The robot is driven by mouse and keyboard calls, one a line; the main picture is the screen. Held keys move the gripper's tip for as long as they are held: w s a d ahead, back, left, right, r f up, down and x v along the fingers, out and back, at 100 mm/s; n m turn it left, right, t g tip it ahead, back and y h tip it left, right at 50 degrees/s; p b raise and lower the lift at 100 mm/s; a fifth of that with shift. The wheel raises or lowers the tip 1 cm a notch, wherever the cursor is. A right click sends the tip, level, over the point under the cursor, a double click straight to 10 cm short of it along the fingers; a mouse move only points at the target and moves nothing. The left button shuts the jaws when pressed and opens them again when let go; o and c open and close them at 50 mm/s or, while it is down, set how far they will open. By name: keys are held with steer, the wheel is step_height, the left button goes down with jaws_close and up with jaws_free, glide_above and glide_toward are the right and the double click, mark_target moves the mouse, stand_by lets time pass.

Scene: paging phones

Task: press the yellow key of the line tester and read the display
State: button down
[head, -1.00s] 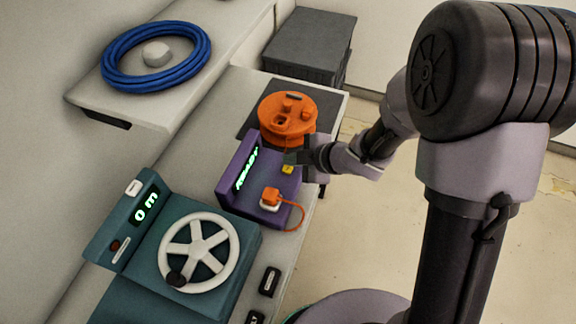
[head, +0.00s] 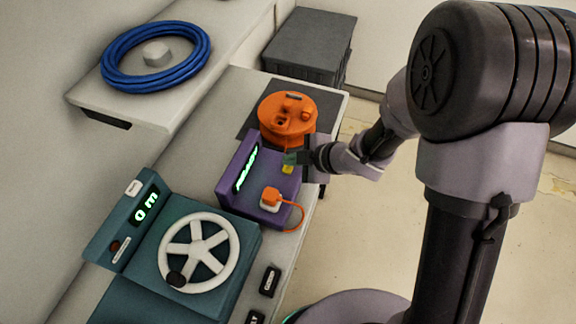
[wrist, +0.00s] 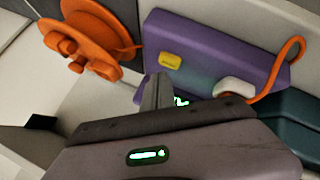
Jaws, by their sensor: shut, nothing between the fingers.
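The purple line tester (head: 262,178) stands on the bench, with its green-lit display (head: 246,168) on the raised back panel. In the head view the lit line looks like a slanted row of marks I cannot read. The yellow key (head: 288,169) is on its top face near the right edge; it also shows in the wrist view (wrist: 170,61). My gripper (head: 291,158) is shut and empty, its fingertips just above or at the key in the head view. In the wrist view the fingers (wrist: 157,92) appear below the key, and contact cannot be told. They partly cover the display there.
An orange reel (head: 288,118) stands behind the tester. An orange plug (head: 271,196) with a cord sits on the tester's front part. A teal machine with a white handwheel (head: 199,252) is at front left, and blue cable coil (head: 156,55) lies on a shelf.

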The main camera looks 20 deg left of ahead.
mark_target(291, 169)
steer(key=shift+f+b, duration=0.3)
steer(key=shift+f, duration=0.1)
steer(key=shift+f+b, duration=0.4)
steer(key=shift+f, duration=0.1)
stand_by(0.7)
steer(key=shift+r, duration=0.1)
steer(key=shift+r+p, duration=0.85)
steer(key=shift+p, duration=0.1)
step_height(291, 169, up, 5)
steer(key=p, duration=0.5)
